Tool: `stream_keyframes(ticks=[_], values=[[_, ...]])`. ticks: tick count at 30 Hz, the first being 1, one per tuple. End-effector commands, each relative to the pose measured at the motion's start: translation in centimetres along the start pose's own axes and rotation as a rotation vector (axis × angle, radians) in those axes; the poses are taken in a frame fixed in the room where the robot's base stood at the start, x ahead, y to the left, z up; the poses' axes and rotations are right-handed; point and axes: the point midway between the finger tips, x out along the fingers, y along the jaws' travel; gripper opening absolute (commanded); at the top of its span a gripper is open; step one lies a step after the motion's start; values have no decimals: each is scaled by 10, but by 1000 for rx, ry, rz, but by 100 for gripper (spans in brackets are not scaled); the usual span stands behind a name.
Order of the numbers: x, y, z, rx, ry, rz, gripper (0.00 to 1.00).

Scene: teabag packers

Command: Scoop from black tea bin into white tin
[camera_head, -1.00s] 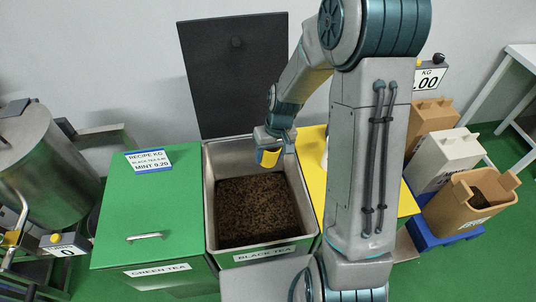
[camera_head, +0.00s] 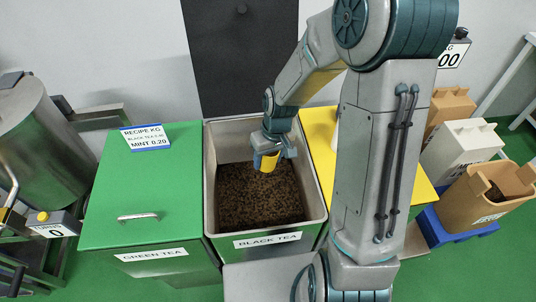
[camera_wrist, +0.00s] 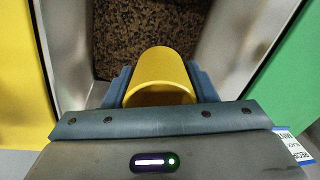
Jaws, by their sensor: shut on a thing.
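The black tea bin (camera_head: 212,185) stands open in front of me, its dark lid (camera_head: 240,60) raised behind it. Loose dark tea (camera_head: 258,195) covers its floor and also shows in the wrist view (camera_wrist: 140,35). My gripper (camera_head: 270,150) is shut on a yellow scoop (camera_head: 268,162) and holds it over the back part of the bin, apparently above the tea. The scoop fills the space between the fingers in the wrist view (camera_wrist: 160,72); its tea content cannot be made out. A white container (camera_head: 460,152), likely the white tin, stands at the right.
The closed green tea bin (camera_head: 130,200) is at the left with a recipe card (camera_head: 147,137) on its lid. A yellow lid (camera_head: 320,140) lies right of the black tea bin, partly behind my arm. Tan containers (camera_head: 475,200) flank the white one; the nearer holds dark contents.

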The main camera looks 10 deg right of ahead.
Motion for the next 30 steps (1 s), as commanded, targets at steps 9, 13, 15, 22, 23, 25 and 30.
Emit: stream_keyframes(ticks=[9, 13, 15, 22, 23, 25, 30], values=[[58, 8, 3, 1, -1, -1, 30], [78, 11, 4, 2, 0, -1, 30], [89, 13, 4, 1, 0, 0, 30], [126, 18, 6, 1, -1, 0, 30], [131, 19, 6, 0, -1, 0, 30], [142, 20, 6, 0, 0, 0, 30], [169, 24, 8, 0, -1, -1, 30]])
